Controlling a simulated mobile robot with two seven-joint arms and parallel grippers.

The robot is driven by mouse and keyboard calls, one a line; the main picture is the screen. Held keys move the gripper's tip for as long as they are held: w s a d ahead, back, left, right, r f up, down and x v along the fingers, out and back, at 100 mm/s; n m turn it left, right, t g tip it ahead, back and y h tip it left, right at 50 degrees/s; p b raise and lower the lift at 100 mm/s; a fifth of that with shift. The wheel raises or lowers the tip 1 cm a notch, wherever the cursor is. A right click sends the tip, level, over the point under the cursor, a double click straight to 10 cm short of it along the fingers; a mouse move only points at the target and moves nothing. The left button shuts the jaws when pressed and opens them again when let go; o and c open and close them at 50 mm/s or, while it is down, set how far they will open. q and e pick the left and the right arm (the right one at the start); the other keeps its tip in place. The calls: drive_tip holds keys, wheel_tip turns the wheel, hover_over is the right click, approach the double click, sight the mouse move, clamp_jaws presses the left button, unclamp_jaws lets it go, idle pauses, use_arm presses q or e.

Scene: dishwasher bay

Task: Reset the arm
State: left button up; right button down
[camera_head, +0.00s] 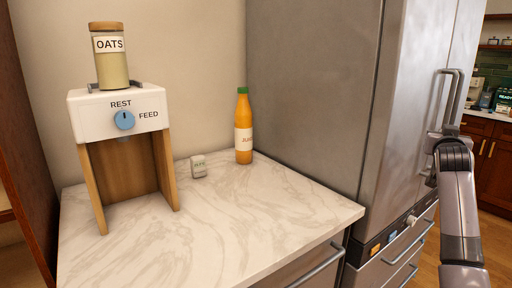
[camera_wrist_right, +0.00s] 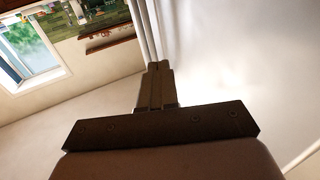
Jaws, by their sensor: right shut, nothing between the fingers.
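My right arm (camera_head: 460,215) reaches up from the lower right in the head view, in front of the steel fridge (camera_head: 330,90). Its wrist end overlaps the lower part of the fridge handles (camera_head: 450,95); whether it touches them I cannot tell. In the right wrist view my right gripper (camera_wrist_right: 158,70) has its two fingers together, with nothing between them. Pale handle bars (camera_wrist_right: 143,25) show just beyond the fingertips there. My left gripper is in neither view.
A marble counter (camera_head: 240,225) stands left of the fridge. On it are an oats dispenser (camera_head: 90,105) with a blue knob (camera_head: 124,120), a small white box (camera_head: 198,166) and an orange juice bottle (camera_head: 243,130). Wooden cabinets (camera_head: 490,160) stand at the far right.

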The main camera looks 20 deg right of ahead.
drive_tip(key=s+a+f+n+g+y, duration=0.1)
drive_tip(key=s+a+f+n+y, duration=0.25)
drive_tip(key=a+f, duration=1.05)
drive_tip(key=s+a+f+n+g+y, duration=0.15)
drive_tip(key=a+f+n+y, duration=0.35)
drive_tip(key=a+f, duration=0.85)
drive_tip(key=s+a+f+n+g+y, duration=0.2)
drive_tip(key=s+a+f+y, duration=0.15)
drive_tip(key=s+a, duration=0.8)
drive_tip(key=s+a+f+n+g+y, duration=0.25)
drive_tip(key=s+a+f, duration=0.25)
drive_tip(key=s+a, duration=0.6)
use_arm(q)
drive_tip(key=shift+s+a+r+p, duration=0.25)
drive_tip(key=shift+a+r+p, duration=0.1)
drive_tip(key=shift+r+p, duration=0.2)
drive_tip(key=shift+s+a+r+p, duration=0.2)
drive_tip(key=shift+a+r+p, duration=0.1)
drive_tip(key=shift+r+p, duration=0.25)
use_arm(e)
drive_tip(key=w+a+f+t+y, duration=0.2)
drive_tip(key=w+f+t, duration=0.4)
drive_tip(key=f, duration=0.1)
drive_tip(key=shift+t, duration=0.3)
drive_tip(key=shift+f, duration=0.1)
